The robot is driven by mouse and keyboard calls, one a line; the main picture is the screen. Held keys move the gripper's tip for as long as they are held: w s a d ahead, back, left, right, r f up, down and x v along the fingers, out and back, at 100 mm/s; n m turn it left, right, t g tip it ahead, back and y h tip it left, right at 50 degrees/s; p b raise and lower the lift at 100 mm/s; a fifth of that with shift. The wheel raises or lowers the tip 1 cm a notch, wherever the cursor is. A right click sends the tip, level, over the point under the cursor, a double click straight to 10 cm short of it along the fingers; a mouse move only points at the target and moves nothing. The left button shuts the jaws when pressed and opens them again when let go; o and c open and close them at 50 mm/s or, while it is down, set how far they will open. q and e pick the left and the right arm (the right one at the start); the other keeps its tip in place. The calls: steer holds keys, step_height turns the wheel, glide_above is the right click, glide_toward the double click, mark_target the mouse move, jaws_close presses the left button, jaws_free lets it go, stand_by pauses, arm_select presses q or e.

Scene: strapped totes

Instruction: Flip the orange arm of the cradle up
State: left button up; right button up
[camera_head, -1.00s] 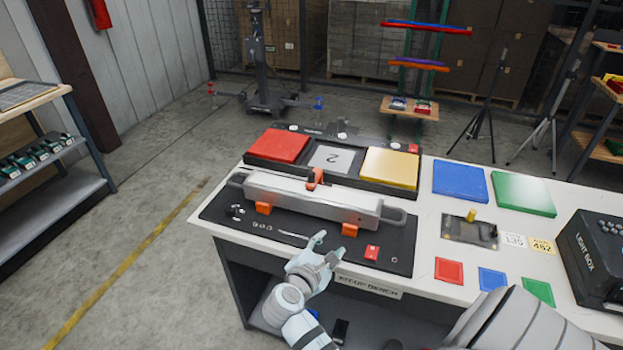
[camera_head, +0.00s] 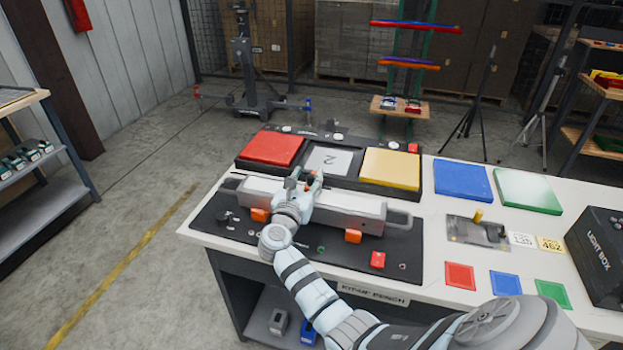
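A long grey bar (camera_head: 350,208) with a handle at each end lies across the cradle on the black mat (camera_head: 215,236). Orange cradle blocks show at its front, one at left (camera_head: 260,215) and one at right (camera_head: 353,236). The orange arm (camera_head: 320,175) at the middle of the bar is mostly hidden by my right gripper (camera_head: 306,176). That gripper is over the middle of the bar, its fingers apart, with orange showing at them. I cannot tell whether they touch the arm. My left gripper is not in view.
Behind the bar is a black tray with a red pad (camera_head: 272,148), a grey plate marked 2 (camera_head: 328,161) and a yellow pad (camera_head: 390,169). Blue (camera_head: 462,180) and green (camera_head: 527,191) pads lie to the right. A black light box (camera_head: 598,255) stands at the right edge.

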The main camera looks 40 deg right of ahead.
steer(key=shift+s+d+r, duration=0.2)
steer(key=shift+s+d, duration=0.05)
steer(key=shift+s, duration=0.1)
steer(key=shift+c, duration=0.5)
steer(key=shift+d, duration=0.1)
jaws_close()
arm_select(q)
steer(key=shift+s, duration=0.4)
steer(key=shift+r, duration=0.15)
